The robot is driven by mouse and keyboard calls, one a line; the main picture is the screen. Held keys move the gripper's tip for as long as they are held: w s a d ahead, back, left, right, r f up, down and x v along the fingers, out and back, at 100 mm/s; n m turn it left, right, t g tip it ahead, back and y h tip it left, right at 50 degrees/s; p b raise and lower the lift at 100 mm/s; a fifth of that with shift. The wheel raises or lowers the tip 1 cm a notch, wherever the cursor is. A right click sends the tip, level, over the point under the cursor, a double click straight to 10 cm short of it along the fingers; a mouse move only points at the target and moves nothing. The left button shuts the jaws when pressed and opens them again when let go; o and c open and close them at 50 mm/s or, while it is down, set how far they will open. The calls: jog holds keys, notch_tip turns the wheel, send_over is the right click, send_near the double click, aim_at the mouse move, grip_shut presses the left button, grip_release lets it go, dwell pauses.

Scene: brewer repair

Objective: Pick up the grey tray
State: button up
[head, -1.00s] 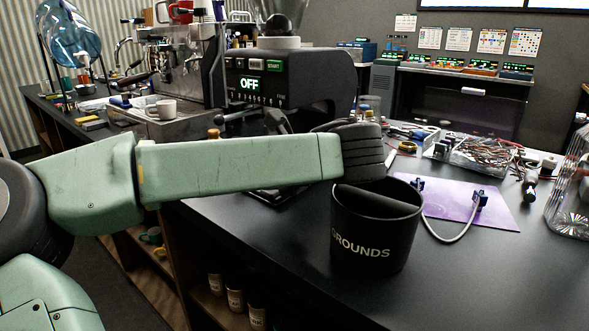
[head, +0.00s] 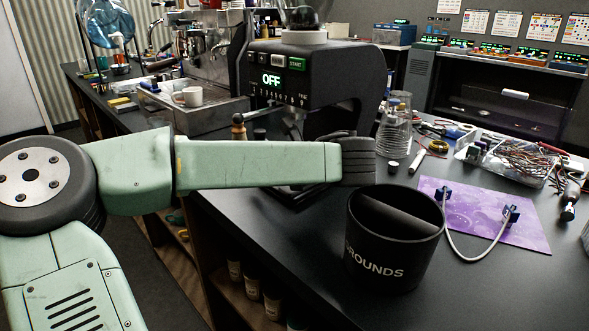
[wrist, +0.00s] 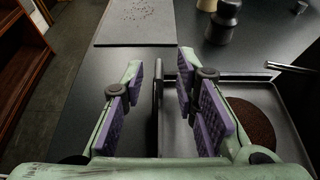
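The grey tray (wrist: 288,93) lies on the dark counter at the right of the wrist view, with a round patch of brown coffee grounds on it. My gripper (wrist: 162,92) is open, with purple pads on both fingers. A thin upright dark edge, seemingly the tray's left side, stands between the fingers, apart from both pads. The right finger hangs over the tray's inside and hides part of it. In the head view my arm hides the gripper and nearly all of the tray, below the grinder marked OFF (head: 310,75).
A black GROUNDS bin (head: 395,255) stands right of my arm. A purple mat (head: 490,215) with a cable lies beyond it. A glass jar (head: 394,125) stands behind. In the wrist view, a grey mat with brown crumbs (wrist: 140,22) and a dark metal tamper-like item (wrist: 222,22) lie ahead.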

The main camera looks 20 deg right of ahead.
jog(key=shift+w+f, duration=0.1)
grip_shut()
dwell(0.3)
